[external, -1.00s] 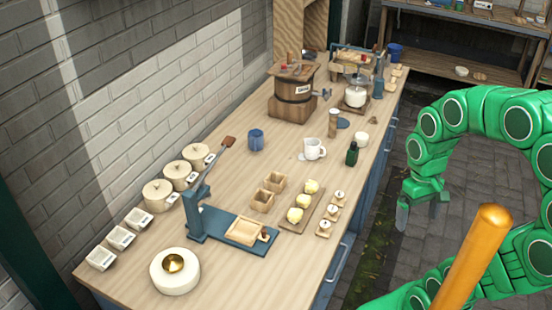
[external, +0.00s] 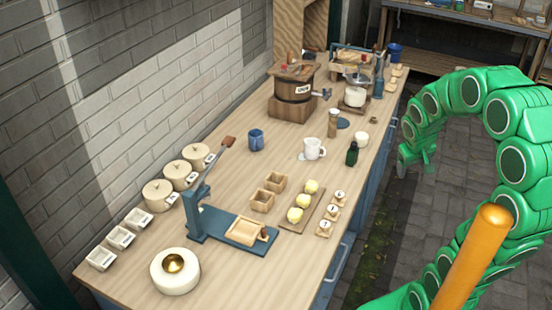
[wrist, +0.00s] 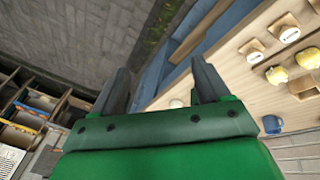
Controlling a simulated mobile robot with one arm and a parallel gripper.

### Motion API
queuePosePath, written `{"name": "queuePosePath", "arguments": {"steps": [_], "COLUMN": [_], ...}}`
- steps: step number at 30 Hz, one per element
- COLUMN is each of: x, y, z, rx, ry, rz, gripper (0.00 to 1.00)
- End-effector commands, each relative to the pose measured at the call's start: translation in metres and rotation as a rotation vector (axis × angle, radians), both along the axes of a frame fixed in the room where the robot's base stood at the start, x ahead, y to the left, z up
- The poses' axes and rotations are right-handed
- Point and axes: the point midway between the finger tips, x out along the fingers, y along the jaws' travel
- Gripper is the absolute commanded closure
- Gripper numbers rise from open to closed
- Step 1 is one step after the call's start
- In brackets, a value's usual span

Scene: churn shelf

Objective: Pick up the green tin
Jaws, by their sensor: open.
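The green tin (external: 352,154) is a small dark green, bottle-shaped container with a dark top. It stands upright near the right edge of the wooden counter in the external view. My gripper (external: 416,168) is open and empty, off the counter's right side and apart from the tin. In the wrist view its two dark fingers (wrist: 162,82) are spread with nothing held between them. I cannot make out the tin in the wrist view; the fingers and green gripper body cover part of the counter there.
A white mug (external: 314,149) and a white cup (external: 361,139) stand close to the tin. A blue mug (external: 256,140) is farther left. Yellow lumps on a board (external: 290,226) and several small labelled blocks (external: 329,212) lie nearer. Paved floor (external: 385,235) beside the counter is clear.

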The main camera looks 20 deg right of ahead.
Motion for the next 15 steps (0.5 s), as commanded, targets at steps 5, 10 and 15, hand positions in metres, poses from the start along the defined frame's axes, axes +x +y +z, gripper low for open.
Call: {"name": "queuePosePath", "arguments": {"steps": [5,10,15], "x": [0.060,0.113,0.160], "y": [-0.040,-0.068,-0.087], "z": [-0.006,-0.014,-0.025], "rx": [-0.077,-0.127,-0.150], "ry": [-0.121,-0.229,-0.331], "rz": [0.040,0.110,0.201], "gripper": [0.24,0.24,0.24]}}
